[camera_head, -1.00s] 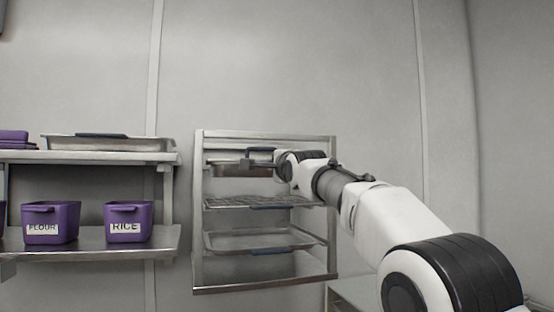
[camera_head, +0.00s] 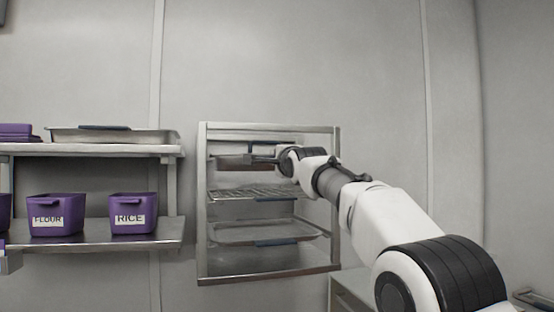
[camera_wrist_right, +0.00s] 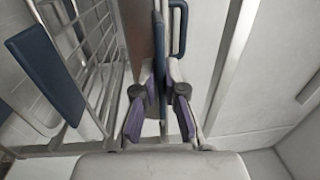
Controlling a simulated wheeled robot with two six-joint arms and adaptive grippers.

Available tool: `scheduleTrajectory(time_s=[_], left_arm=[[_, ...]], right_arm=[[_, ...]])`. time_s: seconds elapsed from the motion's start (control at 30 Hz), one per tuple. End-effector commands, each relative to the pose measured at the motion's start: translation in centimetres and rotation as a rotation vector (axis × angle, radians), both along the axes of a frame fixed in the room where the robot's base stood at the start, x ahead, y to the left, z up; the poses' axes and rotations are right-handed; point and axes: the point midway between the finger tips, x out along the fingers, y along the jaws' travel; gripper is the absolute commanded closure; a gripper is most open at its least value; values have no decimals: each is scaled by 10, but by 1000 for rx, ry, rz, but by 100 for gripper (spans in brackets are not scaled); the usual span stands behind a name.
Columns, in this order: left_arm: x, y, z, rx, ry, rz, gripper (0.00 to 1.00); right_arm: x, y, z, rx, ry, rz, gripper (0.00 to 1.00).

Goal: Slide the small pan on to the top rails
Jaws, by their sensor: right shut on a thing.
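The small pan (camera_head: 232,161) is at the top level of the metal rack (camera_head: 204,230), flat and inside the frame opening. My right gripper (camera_head: 278,160) reaches in from the right at the rack's front. In the right wrist view, my right gripper (camera_wrist_right: 158,112) is shut on a flat dark blue handle (camera_wrist_right: 155,75) in line with the pan's brownish side (camera_wrist_right: 137,35). A dark blue loop handle (camera_wrist_right: 178,25) stands beside it, clear of the fingers. Whether the pan's edges sit on the top rails is hidden. My left gripper is not in view.
Below are a wire shelf (camera_head: 255,193) and a lower tray (camera_head: 262,233), both with blue handles. Left of the rack, a shelf unit (camera_head: 172,149) holds a large pan (camera_head: 115,136) and purple bins of flour (camera_head: 56,214) and rice (camera_head: 133,213). The wall behind is bare.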

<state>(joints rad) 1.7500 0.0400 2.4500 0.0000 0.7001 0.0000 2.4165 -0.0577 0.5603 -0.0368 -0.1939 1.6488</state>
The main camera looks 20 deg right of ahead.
Motion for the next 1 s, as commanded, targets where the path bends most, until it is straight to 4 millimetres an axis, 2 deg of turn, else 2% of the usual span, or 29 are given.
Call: scheduleTrajectory(time_s=[0.03, 0.4, 0.43, 0.5, 0.7, 0.73, 0.8, 1.0], left_arm=[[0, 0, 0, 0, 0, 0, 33], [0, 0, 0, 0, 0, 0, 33], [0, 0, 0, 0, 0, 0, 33], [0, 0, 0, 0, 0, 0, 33], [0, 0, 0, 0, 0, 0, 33], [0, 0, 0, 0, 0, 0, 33], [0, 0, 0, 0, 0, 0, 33], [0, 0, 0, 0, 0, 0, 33]], right_arm=[[-2, 0, 6, 0, -12, 1, 100], [-2, 0, 6, 0, -13, 1, 100], [-2, 0, 6, 0, -13, 1, 80], [-2, 0, 5, 0, -12, 1, 61], [-1, 0, 3, 0, -6, 0, 61], [2, 0, -4, 0, 7, 0, 54], [2, 0, -4, 0, 7, 0, 36], [1, 0, -2, 0, 3, 0, 36]])
